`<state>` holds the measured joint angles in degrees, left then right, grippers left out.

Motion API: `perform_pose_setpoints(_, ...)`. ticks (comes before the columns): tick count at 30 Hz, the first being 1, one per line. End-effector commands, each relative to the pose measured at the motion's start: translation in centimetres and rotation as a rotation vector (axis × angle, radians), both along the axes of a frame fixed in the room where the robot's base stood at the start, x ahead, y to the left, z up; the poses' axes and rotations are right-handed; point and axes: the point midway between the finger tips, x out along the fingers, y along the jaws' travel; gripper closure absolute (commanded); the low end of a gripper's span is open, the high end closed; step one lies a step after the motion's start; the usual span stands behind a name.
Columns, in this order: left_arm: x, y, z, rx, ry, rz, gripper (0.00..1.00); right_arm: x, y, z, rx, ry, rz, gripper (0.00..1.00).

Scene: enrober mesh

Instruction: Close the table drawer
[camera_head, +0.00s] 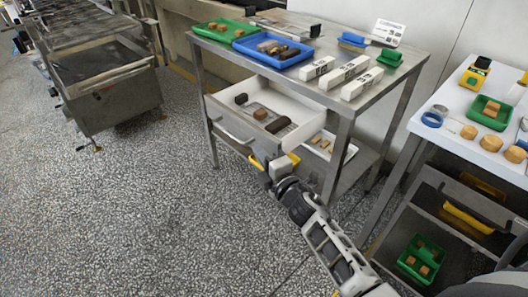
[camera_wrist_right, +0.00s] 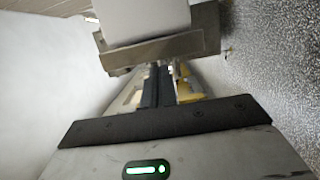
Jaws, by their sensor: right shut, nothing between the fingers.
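The metal table (camera_head: 400,50) has a drawer (camera_head: 313,118) with white inner walls, and it stands open. Its front with a bar handle (camera_head: 235,133) faces the lower left. My right gripper (camera_head: 275,164) is at the right end of the drawer front, shut and empty. Whether it touches the front cannot be told. In the right wrist view my shut dark fingers (camera_wrist_right: 166,85) point at a grey metal edge (camera_wrist_right: 160,50) with a pale block above. My left gripper is not in view.
The tabletop holds a green tray (camera_head: 203,31), a blue tray (camera_head: 293,60) and several white boxes (camera_head: 362,84). A lower shelf holds a white tray (camera_head: 350,152). A white side table (camera_head: 447,120) stands to the right. The speckled floor (camera_head: 130,200) at left is clear.

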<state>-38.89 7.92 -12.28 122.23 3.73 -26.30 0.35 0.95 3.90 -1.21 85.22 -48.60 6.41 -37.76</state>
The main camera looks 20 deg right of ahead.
Motion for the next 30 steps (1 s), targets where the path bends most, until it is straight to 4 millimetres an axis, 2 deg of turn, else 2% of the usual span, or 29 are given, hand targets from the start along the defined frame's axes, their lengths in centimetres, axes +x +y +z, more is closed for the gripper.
perform_pose_setpoints(3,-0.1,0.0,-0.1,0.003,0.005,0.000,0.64,0.2,-0.7,0.0,0.001,0.001,-0.001,1.00)
perform_pose_setpoints(16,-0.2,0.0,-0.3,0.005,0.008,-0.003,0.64,0.3,-1.0,0.0,0.002,0.000,-0.001,1.00)
perform_pose_setpoints(20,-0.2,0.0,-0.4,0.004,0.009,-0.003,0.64,0.6,-1.7,0.0,-0.001,-0.001,-0.001,1.00)
perform_pose_setpoints(26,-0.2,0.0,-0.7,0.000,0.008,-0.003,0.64,1.7,-4.8,-0.1,-0.004,0.000,-0.003,1.00)
perform_pose_setpoints(30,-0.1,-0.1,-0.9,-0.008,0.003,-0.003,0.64,2.8,-7.9,-0.1,-0.006,-0.001,-0.003,1.00)
